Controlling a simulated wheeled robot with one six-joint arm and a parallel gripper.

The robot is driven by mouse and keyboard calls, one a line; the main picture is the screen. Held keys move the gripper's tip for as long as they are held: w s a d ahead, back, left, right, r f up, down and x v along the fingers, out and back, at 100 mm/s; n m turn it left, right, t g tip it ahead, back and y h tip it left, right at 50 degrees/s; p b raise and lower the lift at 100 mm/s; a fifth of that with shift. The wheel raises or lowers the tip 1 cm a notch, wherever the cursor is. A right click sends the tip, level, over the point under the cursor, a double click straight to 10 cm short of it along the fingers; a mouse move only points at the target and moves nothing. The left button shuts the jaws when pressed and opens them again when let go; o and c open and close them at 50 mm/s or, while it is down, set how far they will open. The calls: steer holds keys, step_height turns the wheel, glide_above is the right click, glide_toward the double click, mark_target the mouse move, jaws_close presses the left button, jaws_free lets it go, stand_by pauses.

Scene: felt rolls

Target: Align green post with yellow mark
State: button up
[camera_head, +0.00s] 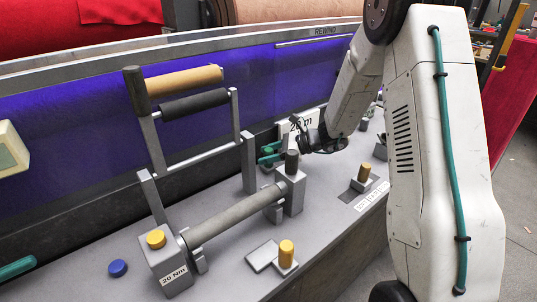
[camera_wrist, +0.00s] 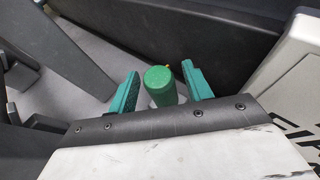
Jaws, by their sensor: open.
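The green post (camera_wrist: 160,88) is a short upright cylinder with a rounded green top and a paler lower part. In the wrist view it stands between the two teal fingers of my gripper (camera_wrist: 160,71). The fingers are open, with a visible gap on each side of the post. A small yellow-orange bit, possibly the yellow mark (camera_wrist: 168,67), shows just behind the post's top; most of it is hidden. In the head view my gripper (camera_head: 271,154) is at the panel's back, beside the white "20 m" sign, and small green parts there are hard to tell apart.
A grey post with a dark cap (camera_head: 291,162) stands just in front of my gripper. A roller frame (camera_head: 190,125) rises at left. Yellow-knobbed blocks (camera_head: 286,254) and a blue button (camera_head: 118,267) sit on the grey panel. The purple wall (camera_head: 60,140) runs behind.

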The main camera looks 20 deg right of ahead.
steer(key=shift+v, duration=3.9)
steer(key=shift+r, duration=0.1)
step_height(320, 180, up, 9)
steer(key=s+d+n+h, duration=0.1)
steer(key=d+n+h, duration=0.25)
steer(key=n, duration=0.35)
steer(key=s+a+r+n+g+h, duration=0.1)
steer(key=s+a+r+n+h, duration=0.1)
steer(key=s+a+r+n, duration=0.25)
steer(key=s+a+r+n+g+h, duration=0.1)
steer(key=s+a+n+g, duration=0.15)
steer(key=s, duration=0.65)
steer(key=s+a+r+n+g+h, duration=0.15)
steer(key=s+a+n, duration=0.25)
steer(key=s, duration=0.5)
steer(key=s+d+f+n+h, duration=0.1)
steer(key=s+n+h, duration=0.3)
steer(key=s, duration=0.8)
steer(key=shift+d+f+n, duration=0.25)
steer(key=shift+d+n, duration=0.1)
steer(key=shift+n, duration=0.35)
